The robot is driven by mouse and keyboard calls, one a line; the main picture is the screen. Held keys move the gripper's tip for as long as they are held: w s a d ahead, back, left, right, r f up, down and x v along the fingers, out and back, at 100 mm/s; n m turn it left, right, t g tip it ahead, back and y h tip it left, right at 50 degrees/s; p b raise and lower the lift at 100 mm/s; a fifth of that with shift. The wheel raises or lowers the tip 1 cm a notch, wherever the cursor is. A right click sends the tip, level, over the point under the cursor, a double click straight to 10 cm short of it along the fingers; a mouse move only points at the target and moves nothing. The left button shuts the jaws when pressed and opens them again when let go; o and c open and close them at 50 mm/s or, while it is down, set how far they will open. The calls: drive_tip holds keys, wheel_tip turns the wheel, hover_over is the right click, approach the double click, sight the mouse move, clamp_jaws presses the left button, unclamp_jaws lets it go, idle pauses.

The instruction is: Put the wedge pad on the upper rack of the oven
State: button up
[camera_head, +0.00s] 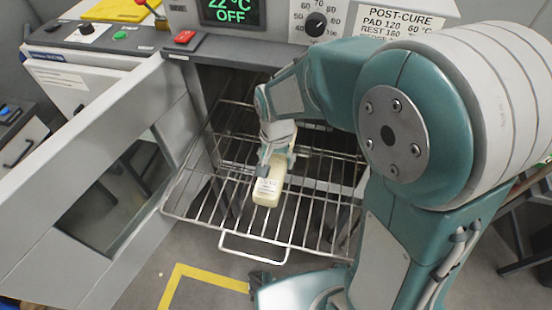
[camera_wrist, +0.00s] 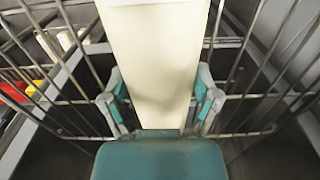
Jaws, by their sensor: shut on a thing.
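A cream-coloured wedge pad (camera_head: 270,186) with a printed label is held by my gripper (camera_head: 266,168) at the upper rack (camera_head: 215,210) of the oven (camera_head: 195,95). The rack is a wire grid that reaches out of the open oven. In the wrist view the pad (camera_wrist: 155,60) fills the space between the two fingers of my gripper (camera_wrist: 162,105), which are shut on its sides. Rack wires show on both sides of the pad. I cannot tell whether the pad touches the wires.
The oven door (camera_head: 105,190) stands open on the left, with a dark window. A sign (camera_head: 395,22) and a dial (camera_head: 316,22) are on the panel above. A yellow floor line (camera_head: 205,274) lies below. Bare rack wires lie left and right of the pad.

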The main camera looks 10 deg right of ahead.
sight(277, 158)
drive_tip(key=o, duration=1)
drive_tip(key=shift+d+f, duration=0.1)
drive_tip(key=shift+r, duration=0.2)
wheel_tip(277, 158, up, 12)
drive_tip(key=s+d+r+n+t, duration=0.2)
drive_tip(key=s+d, duration=0.3)
drive_tip(key=s, duration=0.1)
drive_tip(key=s+d+r+n+t, duration=0.2)
drive_tip(key=s+d+t, duration=0.1)
drive_tip(key=s+d, duration=0.2)
drive_tip(key=shift+s+d+r+t, duration=0.25)
drive_tip(key=shift+s+d+t, duration=0.1)
drive_tip(key=shift+s, duration=0.75)
